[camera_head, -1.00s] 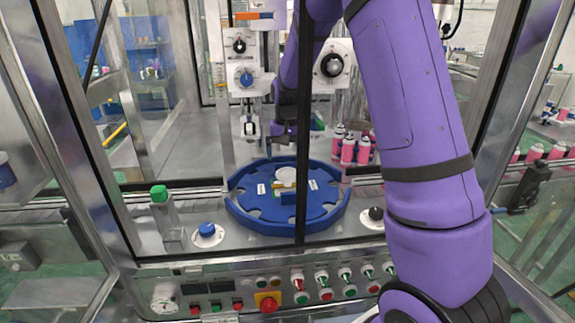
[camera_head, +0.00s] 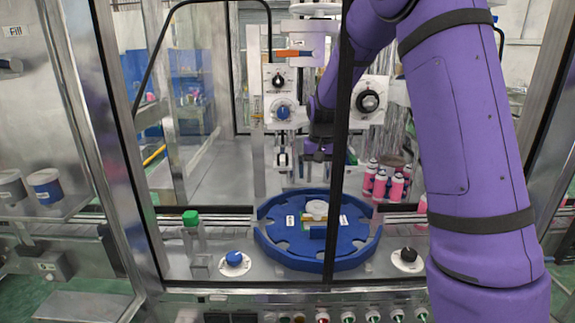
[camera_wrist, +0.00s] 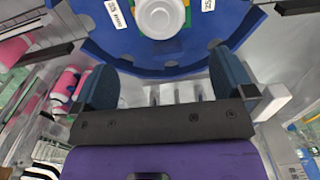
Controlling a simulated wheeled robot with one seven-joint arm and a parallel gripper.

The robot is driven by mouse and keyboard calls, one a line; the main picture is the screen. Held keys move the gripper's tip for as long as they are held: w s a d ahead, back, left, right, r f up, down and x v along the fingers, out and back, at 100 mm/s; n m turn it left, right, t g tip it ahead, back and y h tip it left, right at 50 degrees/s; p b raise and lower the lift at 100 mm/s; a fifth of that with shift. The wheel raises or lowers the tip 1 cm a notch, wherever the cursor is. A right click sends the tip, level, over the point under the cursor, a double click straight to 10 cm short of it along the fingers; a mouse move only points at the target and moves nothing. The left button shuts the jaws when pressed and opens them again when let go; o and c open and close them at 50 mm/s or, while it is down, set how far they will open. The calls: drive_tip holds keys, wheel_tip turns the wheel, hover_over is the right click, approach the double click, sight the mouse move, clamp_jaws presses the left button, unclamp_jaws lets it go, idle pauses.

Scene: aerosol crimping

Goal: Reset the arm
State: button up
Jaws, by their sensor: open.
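My purple arm reaches through the machine's frame opening from the right in the head view. My gripper (camera_wrist: 165,88) shows in the wrist view with its two dark blue fingers wide apart and nothing between them. The fingers appear apart from that white part.
Pink cans (camera_head: 381,186) stand behind the table, right of the post. A green-capped bottle (camera_head: 191,232), a blue knob (camera_head: 234,259) and a black knob (camera_head: 408,256) are at the front. Dial units (camera_head: 368,100) hang above. Metal posts border the opening.

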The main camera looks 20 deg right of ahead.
drive_tip(key=shift+r, duration=0.1)
drive_tip(key=s+a+r+n+t, duration=0.2)
drive_tip(key=s+a+r, duration=0.1)
drive_tip(key=s+r, duration=0.65)
drive_tip(key=s+a+r+n+t, duration=0.15)
drive_tip(key=s+a+r, duration=0.4)
drive_tip(key=s, duration=0.75)
drive_tip(key=s+n+t, duration=0.1)
drive_tip(key=s, duration=0.9)
drive_tip(key=shift+s+r+t, duration=0.3)
drive_tip(key=shift+r+t, duration=0.05)
drive_tip(key=shift+r, duration=0.05)
